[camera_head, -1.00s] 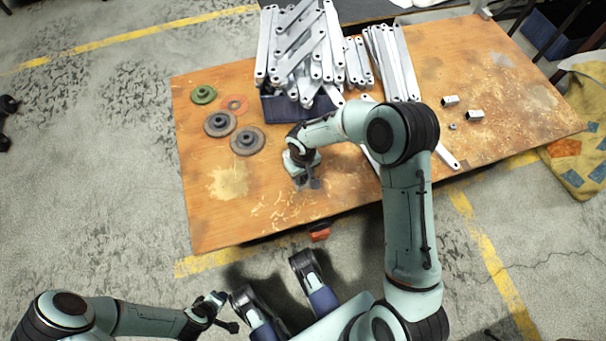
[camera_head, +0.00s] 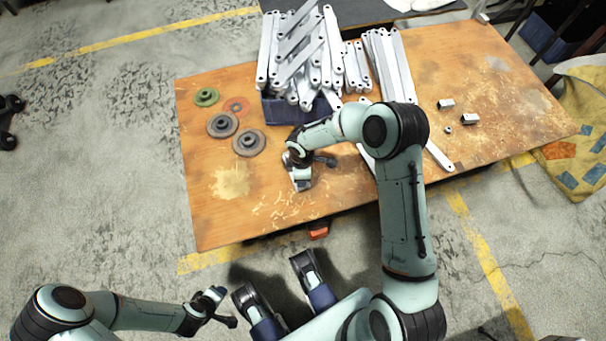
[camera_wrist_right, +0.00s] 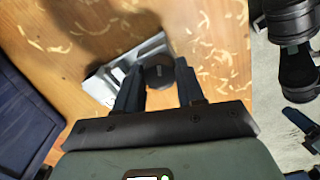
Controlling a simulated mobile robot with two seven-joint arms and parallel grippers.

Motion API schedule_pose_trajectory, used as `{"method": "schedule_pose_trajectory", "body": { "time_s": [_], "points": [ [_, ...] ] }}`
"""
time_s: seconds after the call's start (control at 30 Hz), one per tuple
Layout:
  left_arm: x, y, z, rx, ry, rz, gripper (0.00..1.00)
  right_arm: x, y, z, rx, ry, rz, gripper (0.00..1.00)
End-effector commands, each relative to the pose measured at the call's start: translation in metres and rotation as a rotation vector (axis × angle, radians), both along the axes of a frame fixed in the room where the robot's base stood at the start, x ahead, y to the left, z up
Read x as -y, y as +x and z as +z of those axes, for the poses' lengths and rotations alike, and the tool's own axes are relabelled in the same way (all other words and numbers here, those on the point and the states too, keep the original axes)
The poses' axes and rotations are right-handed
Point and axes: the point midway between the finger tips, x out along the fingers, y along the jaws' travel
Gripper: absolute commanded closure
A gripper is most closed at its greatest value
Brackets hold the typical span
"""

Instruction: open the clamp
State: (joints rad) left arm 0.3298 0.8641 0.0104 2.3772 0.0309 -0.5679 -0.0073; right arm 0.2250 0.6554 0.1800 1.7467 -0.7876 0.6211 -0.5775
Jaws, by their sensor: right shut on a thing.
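The clamp (camera_wrist_right: 103,84) shows in the right wrist view as a light grey metal body lying on the wooden bench, with a round black knob (camera_wrist_right: 159,72). My right gripper (camera_wrist_right: 162,76) has one finger on each side of the knob and is shut on it. In the head view my right gripper (camera_head: 300,178) is low over the bench's front part and mostly hides the clamp. My left gripper (camera_head: 222,305) is off the bench at the lower left, away from the clamp. It is too small to tell whether it is open.
A dark blue bin (camera_head: 283,108) heaped with grey metal bars stands behind my right gripper. Grinding discs (camera_head: 249,142) lie to the left. Small metal blocks (camera_head: 470,118) and more bars lie to the right. The bench (camera_head: 235,215) is clear at its front left, with shavings.

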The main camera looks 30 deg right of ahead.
Motion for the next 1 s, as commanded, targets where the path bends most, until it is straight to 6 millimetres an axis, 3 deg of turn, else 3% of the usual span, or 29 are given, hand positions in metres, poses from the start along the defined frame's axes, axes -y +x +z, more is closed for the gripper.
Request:
{"method": "schedule_pose_trajectory", "body": {
  "time_s": [0.3, 0.6, 0.63, 0.67, 1.0],
  "points": [
    [0.0, 0.001, 0.019, 0.007, 0.0, 0.0, 0.57, 0.0, 0.0, 0.001, -0.001, 0.0, 0.476, 0.92],
    [0.0, 0.0, 0.019, 0.007, 0.0, 0.0, 0.57, 0.0, 0.0, -0.001, -0.001, 0.0, 0.52, 0.92],
    [0.0, 0.0, 0.019, 0.007, 0.0, 0.0, 0.57, 0.0, 0.0, -0.001, -0.001, 0.0, 0.52, 0.52],
    [0.0, 0.001, 0.019, 0.007, 0.0, 0.0, 0.57, 0.0, 0.0, -0.001, -0.001, 0.0, 0.52, 0.42],
    [0.0, 0.001, 0.019, 0.007, 0.0, 0.0, 0.57, 0.0, 0.0, 0.0, -0.001, 0.0, 0.517, 0.4]
  ]
}}
